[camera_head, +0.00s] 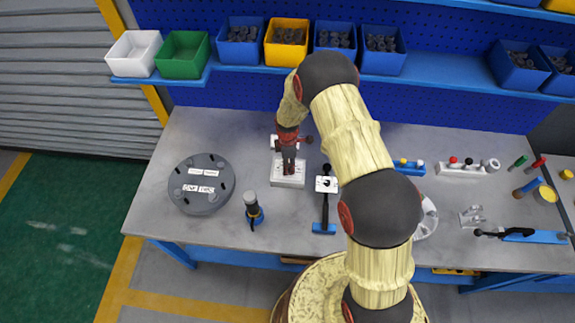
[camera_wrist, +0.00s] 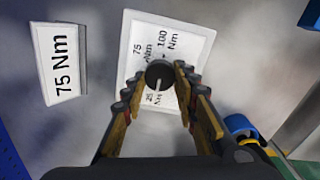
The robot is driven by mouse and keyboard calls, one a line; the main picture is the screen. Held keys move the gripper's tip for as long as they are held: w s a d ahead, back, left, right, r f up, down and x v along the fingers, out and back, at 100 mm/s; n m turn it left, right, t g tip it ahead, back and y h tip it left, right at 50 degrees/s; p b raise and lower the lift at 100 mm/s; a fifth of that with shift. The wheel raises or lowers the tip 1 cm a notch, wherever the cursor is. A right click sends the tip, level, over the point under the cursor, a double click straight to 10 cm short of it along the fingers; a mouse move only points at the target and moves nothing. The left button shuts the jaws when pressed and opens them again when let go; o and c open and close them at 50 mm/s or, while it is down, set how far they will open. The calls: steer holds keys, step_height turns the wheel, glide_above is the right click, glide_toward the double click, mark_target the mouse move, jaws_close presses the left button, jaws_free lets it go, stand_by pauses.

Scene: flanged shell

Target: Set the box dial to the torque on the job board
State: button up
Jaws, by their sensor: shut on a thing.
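The white dial box (camera_head: 289,180) stands on the workbench, and its plate (camera_wrist: 193,44) fills the middle of the wrist view. The plate carries the marks 75 Nm at upper left, 100 Nm at upper right and 25 Nm below. The round dark dial knob (camera_wrist: 159,72) sits at its centre; a pale line on the knob points down toward the 25 Nm mark. My gripper (camera_wrist: 158,82) is shut on the knob, one finger each side. The job board (camera_wrist: 62,64), a white card left of the box, reads 75 Nm. My gripper (camera_head: 289,171) partly covers the box in the head view.
A grey round flanged shell (camera_head: 202,184) lies left on the bench (camera_head: 160,220). A dark-handled tool (camera_head: 252,208) and a blue-ended wrench (camera_head: 325,205) stand nearby. Several bins line the back shelf (camera_head: 220,69). More tools lie at right.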

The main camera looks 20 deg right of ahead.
steer(key=c, duration=0.4)
steer(key=m+b, duration=0.2)
steer(key=m, duration=0.2)
steer(key=shift+w+f, duration=0.1)
steer(key=m+b, duration=0.2)
steer(key=m, duration=0.2)
steer(key=m+b, duration=0.1)
steer(key=m, duration=0.3)
steer(key=shift+w+d, duration=0.1)
steer(key=m+b, duration=0.1)
steer(key=m, duration=0.5)
steer(key=shift+b, duration=0.3)
steer(key=m, duration=0.5)
steer(key=shift+d+b, duration=0.15)
steer(key=shift+b, duration=0.2)
steer(key=shift+m, duration=0.5)
